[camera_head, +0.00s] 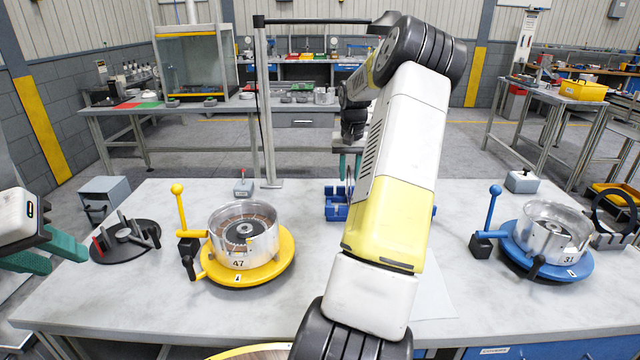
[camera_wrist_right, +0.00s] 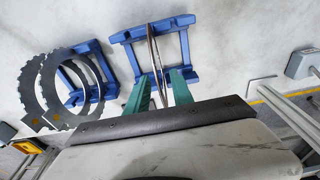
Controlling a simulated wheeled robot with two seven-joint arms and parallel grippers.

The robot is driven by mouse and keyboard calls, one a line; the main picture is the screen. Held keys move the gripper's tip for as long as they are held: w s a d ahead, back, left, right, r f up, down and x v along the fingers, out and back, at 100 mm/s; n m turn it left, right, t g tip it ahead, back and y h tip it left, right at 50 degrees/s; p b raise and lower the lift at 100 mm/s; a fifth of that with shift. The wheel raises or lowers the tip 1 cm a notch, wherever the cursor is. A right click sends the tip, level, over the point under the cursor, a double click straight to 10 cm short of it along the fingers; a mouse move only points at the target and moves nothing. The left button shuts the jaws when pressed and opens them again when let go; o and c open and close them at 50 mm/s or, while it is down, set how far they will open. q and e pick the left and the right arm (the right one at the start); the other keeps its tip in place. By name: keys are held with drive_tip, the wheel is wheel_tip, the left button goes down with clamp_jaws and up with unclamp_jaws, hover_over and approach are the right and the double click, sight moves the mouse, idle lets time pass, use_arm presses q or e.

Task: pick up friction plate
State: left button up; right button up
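A thin ring plate with a brownish edge, apparently the friction plate (camera_wrist_right: 152,45), stands upright and edge-on in a blue rack (camera_wrist_right: 184,50) in the right wrist view. My right gripper (camera_wrist_right: 160,92) has its green fingers on either side of the plate's lower part, with gaps visible, so it looks open. In the head view the plate (camera_head: 349,184) shows only as a thin edge above the blue rack (camera_head: 336,208), partly hidden by my right arm. My left gripper (camera_head: 50,256) is open and empty at the left edge of the table.
Two dark toothed plates (camera_wrist_right: 27,98) stand at another blue rack (camera_wrist_right: 97,77). A yellow fixture (camera_head: 270,272) with a metal drum (camera_head: 262,246) sits left of centre, beside a dark round tool tray (camera_head: 106,252). A blue fixture (camera_head: 520,262) holds another drum at right.

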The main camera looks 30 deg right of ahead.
clamp_jaws()
idle(1.4)
